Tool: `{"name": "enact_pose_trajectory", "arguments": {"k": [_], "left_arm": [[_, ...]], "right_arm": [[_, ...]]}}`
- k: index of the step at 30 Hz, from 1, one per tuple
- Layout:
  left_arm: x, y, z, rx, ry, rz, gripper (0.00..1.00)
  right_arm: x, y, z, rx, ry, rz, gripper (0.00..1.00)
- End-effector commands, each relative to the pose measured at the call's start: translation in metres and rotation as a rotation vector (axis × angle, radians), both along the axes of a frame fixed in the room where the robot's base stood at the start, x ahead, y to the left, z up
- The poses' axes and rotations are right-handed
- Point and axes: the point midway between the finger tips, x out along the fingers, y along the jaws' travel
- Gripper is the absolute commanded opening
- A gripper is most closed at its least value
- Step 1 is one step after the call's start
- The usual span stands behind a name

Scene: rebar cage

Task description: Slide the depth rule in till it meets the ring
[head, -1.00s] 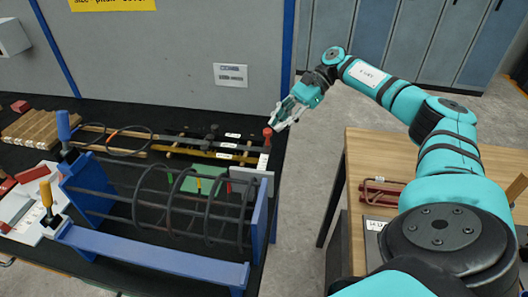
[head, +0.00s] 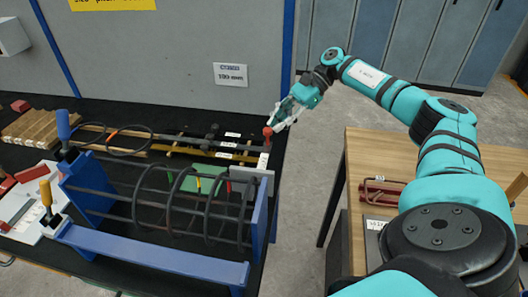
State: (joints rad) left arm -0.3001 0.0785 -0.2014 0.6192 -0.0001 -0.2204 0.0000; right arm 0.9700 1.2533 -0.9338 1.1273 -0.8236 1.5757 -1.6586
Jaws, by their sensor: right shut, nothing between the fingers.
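The rebar cage (head: 178,200) lies in a blue frame, with several dark rings around long bars. A red knob (head: 267,131) stands at the cage's right end, above a pale strip with small marks (head: 263,160); this looks like the depth rule, but I cannot make out its full length or whether it touches a ring. My right gripper (head: 275,128) is at the red knob, its fingers close together and holding nothing. Whether it touches the knob is unclear. My left gripper is not in view.
A blue rail (head: 150,258) runs along the cage's front. Blue and yellow clamp handles (head: 46,192) stand at the left. Loose rings and bars (head: 120,138) lie behind the cage. A wooden table (head: 352,180) stands at the right, across a floor gap.

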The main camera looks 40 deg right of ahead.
Motion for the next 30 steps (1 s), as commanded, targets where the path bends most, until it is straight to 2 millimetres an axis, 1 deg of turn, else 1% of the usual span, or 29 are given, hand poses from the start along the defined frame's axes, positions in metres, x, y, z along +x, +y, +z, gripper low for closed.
{"name": "enact_pose_trajectory", "arguments": {"k": [15,30], "left_arm": [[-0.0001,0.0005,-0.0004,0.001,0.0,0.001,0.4],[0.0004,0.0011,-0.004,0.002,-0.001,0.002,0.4]], "right_arm": [[-0.0003,0.0004,-0.0002,0.0,0.0,0.0,0.0],[-0.0065,0.0079,-0.0002,0.0,-0.001,0.001,0.0]]}}
